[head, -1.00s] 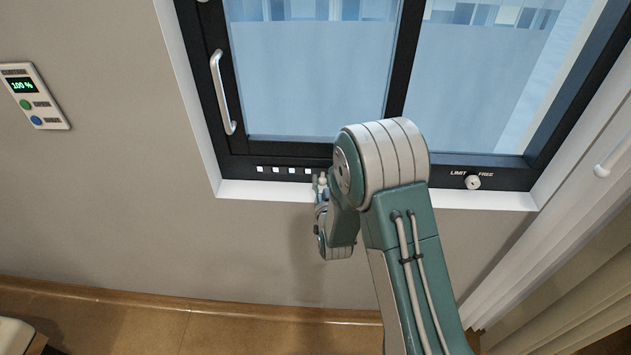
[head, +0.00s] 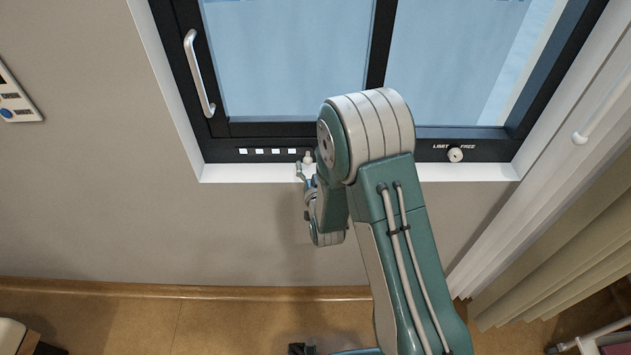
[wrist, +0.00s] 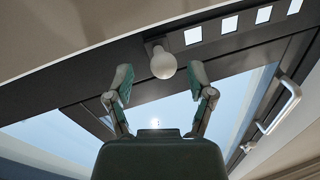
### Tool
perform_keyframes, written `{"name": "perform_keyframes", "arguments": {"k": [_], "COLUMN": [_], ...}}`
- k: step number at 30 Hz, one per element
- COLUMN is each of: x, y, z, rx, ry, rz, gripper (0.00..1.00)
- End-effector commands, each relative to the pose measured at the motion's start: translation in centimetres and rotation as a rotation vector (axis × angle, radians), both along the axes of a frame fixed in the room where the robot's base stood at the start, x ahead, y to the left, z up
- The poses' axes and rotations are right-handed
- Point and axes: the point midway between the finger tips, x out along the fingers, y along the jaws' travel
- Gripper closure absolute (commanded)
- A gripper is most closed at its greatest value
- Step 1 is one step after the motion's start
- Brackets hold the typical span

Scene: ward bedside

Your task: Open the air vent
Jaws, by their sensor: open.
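The air vent is a strip in the bottom bar of the dark window frame, with a row of small bright square slots (head: 267,151); the slots also show in the wrist view (wrist: 229,24). A round white knob (wrist: 162,62) sits at one end of the row, at its right end in the head view (head: 308,157). My gripper (wrist: 158,78) is open, its two green fingers on either side of the knob in the wrist view with gaps showing. I cannot tell how deep the knob lies between them. In the head view my arm partly hides the gripper and frame.
A sash handle (head: 199,74) stands at the left of the window. A second knob (head: 455,155), marked LIMIT and FREE, is on the frame at right. A wall panel (head: 14,97) is far left and a curtain (head: 560,240) hangs right. The wall below the sill is bare.

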Motion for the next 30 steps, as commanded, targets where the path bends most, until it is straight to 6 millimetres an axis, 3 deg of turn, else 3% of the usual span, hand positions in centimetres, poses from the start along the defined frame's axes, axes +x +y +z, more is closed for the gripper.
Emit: {"name": "perform_keyframes", "arguments": {"k": [6, 12, 18, 30], "x": [-4.7, -8.1, -9.4, -9.5], "y": [-0.9, -1.5, -1.7, -1.7], "z": [-0.1, -0.1, 0.0, -0.1], "rx": [0.000, 0.000, 0.001, 0.001], "ry": [0.004, 0.003, 0.000, 0.000], "rz": [0.001, 0.000, -0.001, -0.001], "gripper": [0.30, 0.30, 0.30, 0.30]}}
